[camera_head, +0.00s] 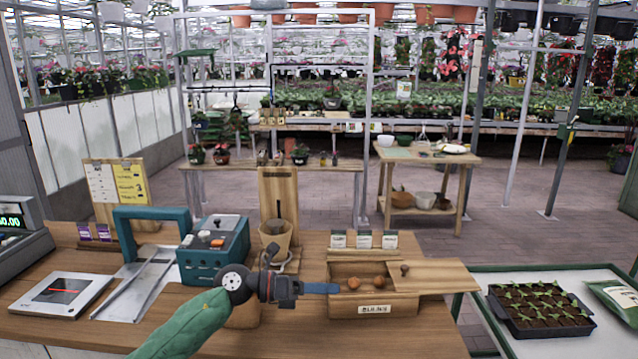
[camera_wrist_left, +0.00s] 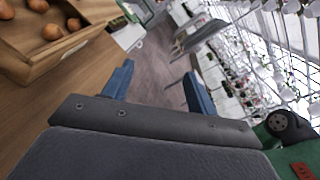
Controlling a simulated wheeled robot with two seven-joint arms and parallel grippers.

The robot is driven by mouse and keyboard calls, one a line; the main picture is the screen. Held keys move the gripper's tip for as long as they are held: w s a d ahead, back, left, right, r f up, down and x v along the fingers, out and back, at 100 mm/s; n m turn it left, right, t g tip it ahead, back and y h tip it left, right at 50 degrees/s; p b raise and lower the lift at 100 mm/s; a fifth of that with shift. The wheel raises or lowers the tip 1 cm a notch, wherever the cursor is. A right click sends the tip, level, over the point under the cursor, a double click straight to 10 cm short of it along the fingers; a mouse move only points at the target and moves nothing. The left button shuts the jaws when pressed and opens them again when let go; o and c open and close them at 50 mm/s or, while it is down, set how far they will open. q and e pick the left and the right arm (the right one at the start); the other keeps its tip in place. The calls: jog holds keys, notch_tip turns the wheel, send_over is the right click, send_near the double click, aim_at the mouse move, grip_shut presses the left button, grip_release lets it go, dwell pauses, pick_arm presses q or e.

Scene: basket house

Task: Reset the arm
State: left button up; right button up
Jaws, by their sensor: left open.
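My left arm, in a green sleeve, comes in from the bottom of the head view. My left gripper (camera_head: 318,288) points right, just in front of the left end of the wooden bulb box. In the left wrist view its two blue fingers (camera_wrist_left: 158,88) are spread apart with nothing between them. The wooden box (camera_head: 391,304) has its lid (camera_head: 436,276) slid off to the right, and brown bulbs (camera_head: 366,283) lie inside. The box also shows at the upper left of the left wrist view (camera_wrist_left: 62,57). My right gripper is in neither view.
On the wooden table (camera_head: 289,338) are a teal machine (camera_head: 213,262), a flat scale (camera_head: 62,293), a metal tray with a teal handle (camera_head: 152,215) and a clay pot (camera_head: 276,234). Seed packets (camera_head: 363,240) stand behind the box. A seedling tray (camera_head: 540,309) is at the right.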

pick_arm(q)
jog(key=s+a+r+n+t, duration=0.15)
jog(key=a+n+t, duration=0.35)
jog(key=n+t, duration=1.15)
jog(key=s+a+f+n+y, duration=0.4)
jog(key=a+f+n+y, duration=0.95)
jog(key=n, duration=0.65)
jog(key=s+a+f+n+g+y, duration=0.3)
jog(key=s+f+n+g+y, duration=0.25)
jog(key=s+f, duration=0.65)
jog(key=s+f+n+g+h, duration=0.1)
jog(key=s+f+g, duration=0.3)
jog(key=s, duration=0.5)
jog(key=s+f+n+g+h, duration=0.1)
jog(key=s+f+g, duration=0.4)
jog(key=s, duration=0.4)
jog(key=s+d+f+g, duration=0.1)
jog(key=s+f, duration=0.1)
jog(key=f, duration=1.5)
jog(key=s+d+f, duration=0.1)
jog(key=d+f, duration=0.1)
jog(key=f, duration=1.5)
jog(key=shift+s+d+g+h, duration=0.25)
jog(key=shift+s+g+h, duration=0.1)
jog(key=shift+g+h, duration=0.05)
